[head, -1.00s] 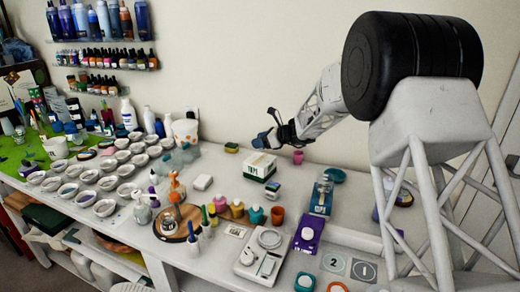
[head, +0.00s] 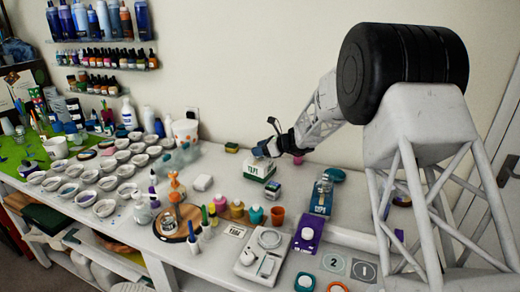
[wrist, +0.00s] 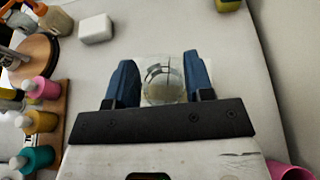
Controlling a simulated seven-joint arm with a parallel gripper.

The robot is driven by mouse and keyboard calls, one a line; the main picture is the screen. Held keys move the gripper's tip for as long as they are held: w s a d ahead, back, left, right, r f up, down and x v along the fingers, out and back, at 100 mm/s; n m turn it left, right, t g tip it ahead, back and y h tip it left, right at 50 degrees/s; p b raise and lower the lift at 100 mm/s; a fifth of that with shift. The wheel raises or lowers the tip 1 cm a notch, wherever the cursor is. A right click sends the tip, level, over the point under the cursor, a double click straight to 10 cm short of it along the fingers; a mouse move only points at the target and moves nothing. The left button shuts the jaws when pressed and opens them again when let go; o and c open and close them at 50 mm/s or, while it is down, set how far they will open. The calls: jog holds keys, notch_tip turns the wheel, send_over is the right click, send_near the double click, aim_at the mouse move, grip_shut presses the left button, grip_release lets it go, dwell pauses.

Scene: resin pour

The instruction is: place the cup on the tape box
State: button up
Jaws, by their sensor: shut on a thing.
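The cup (wrist: 163,88) is clear and round, seen from above between the two blue fingers of my gripper (wrist: 159,66) in the wrist view. My gripper is shut on it. In the head view my gripper (head: 266,148) is low over the tape box (head: 257,171), a white box with a green band and dark lettering. The cup is too small and pale to make out clearly there. A pale square edge shows around the cup in the wrist view. I cannot tell whether the cup touches the box top.
A pink cup (head: 298,158) stands just right of my gripper. A small box (head: 272,190) is in front of the tape box, and a green and yellow sponge (head: 231,147) is behind left. A white block (head: 203,183) lies left. The bench between is clear.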

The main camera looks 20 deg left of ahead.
jog(key=o, duration=0.9)
jog(key=shift+d+r, duration=0.15)
jog(key=v, duration=1.1)
jog(key=shift+d, duration=0.35)
jog(key=shift+r, duration=0.1)
